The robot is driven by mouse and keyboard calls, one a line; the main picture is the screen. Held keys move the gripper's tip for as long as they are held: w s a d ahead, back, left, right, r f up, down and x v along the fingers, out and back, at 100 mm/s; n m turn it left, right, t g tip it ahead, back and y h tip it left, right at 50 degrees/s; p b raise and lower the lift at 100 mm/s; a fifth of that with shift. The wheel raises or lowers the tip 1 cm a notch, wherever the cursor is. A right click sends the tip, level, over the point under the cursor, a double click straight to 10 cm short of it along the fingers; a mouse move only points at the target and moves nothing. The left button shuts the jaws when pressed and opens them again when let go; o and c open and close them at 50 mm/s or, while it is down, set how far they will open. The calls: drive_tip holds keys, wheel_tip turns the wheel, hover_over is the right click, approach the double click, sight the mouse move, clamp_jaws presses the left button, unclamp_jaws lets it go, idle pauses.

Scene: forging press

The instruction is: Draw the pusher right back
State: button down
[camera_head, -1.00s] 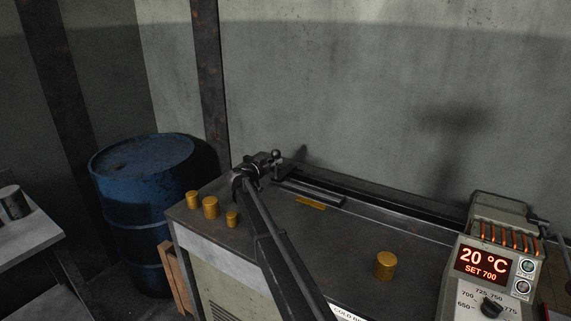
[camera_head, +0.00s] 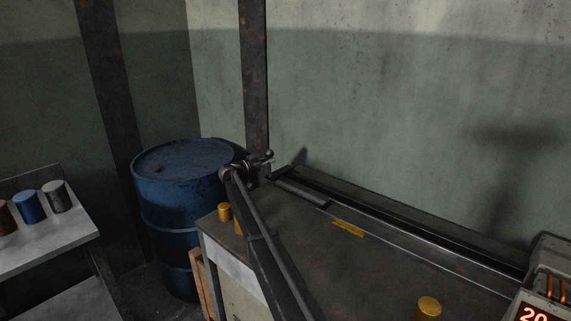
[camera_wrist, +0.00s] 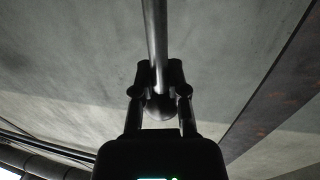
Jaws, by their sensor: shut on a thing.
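The pusher (camera_head: 303,195) is a grey bar lying in the dark rail at the back left of the bench. My gripper (camera_head: 262,165) is at its left end, by the bench's far left corner. In the wrist view, the fingers of my gripper (camera_wrist: 160,85) are shut on the pusher's round handle bar (camera_wrist: 155,40), which runs upward between them. The exact join between handle and pusher is too small and dark to tell in the head view.
Gold billets (camera_head: 224,211) stand on the bench's left end, partly hidden by my arm; another billet (camera_head: 428,308) is at front right. A side shelf (camera_head: 45,240) holds coloured cylinders. A heater panel (camera_head: 540,305) is at lower right.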

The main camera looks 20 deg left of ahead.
drive_tip(key=shift+a, duration=0.4)
drive_tip(key=shift+r, duration=0.1)
drive_tip(key=c, duration=0.6)
unclamp_jaws()
drive_tip(key=shift+w+a, duration=0.1)
drive_tip(key=shift+c, duration=0.2)
drive_tip(key=shift+d, duration=0.25)
drive_tip(key=shift+s+a, duration=0.2)
drive_tip(key=shift+s, duration=0.2)
drive_tip(key=v, duration=1.1)
wheel_tip(320, 180, up, 9)
drive_tip(key=p, duration=0.9)
